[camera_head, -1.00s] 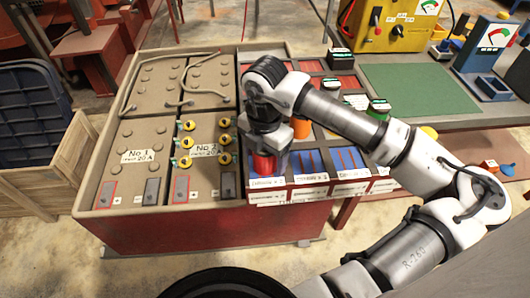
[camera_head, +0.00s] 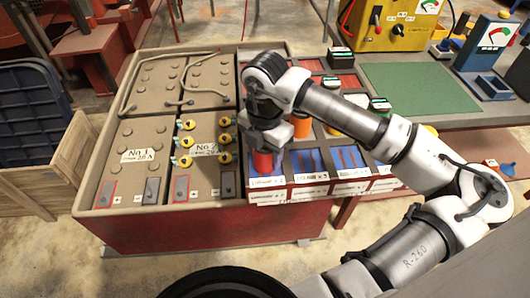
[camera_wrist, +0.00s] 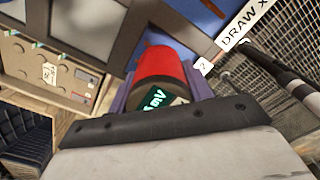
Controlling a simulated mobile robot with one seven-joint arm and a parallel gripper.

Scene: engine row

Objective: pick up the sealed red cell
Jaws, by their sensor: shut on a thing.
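The red cell (camera_head: 263,162) is a red cylinder at the front left compartment of the divided rack (camera_head: 318,190). My gripper (camera_head: 265,145) is above it, pointing down, and is shut on it. In the wrist view the red cell (camera_wrist: 162,72) sits between the purple-grey fingers, with a dark label bearing green and white marks towards the camera. The lower end of the cell is partly hidden in the head view. I cannot tell whether it still touches the compartment floor.
The battery box (camera_head: 150,155) with yellow-capped terminals adjoins the rack on the left. A green mat (camera_head: 420,88) lies on the bench at right, with a yellow meter box (camera_head: 395,25) behind.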

